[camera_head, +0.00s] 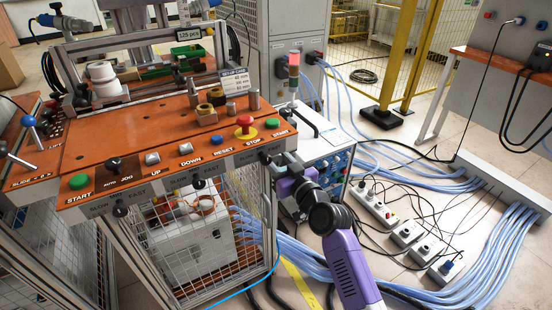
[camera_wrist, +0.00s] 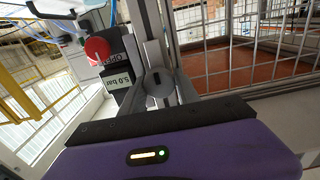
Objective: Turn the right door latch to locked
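My gripper (camera_head: 283,164), on my purple arm, is at the right front corner of the orange-topped machine, close to its aluminium corner post. A small black part (camera_head: 265,157) sits on the frame just left of it; I cannot tell whether this is the right door latch. In the wrist view, a grey rounded part with a dark slot (camera_wrist: 157,88) lies straight ahead of my gripper's black bar, among grey pieces that overlap. I cannot tell latch from fingertips there, nor whether they touch. The latch's setting and the finger opening are unclear.
A mesh door (camera_head: 245,215) fills the machine's front below the button panel. A red knob (camera_wrist: 97,50) and a "5.0 bar" label (camera_wrist: 124,91) are close on the left in the wrist view. Blue hoses (camera_head: 420,285) and power strips (camera_head: 405,232) cover the floor at right.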

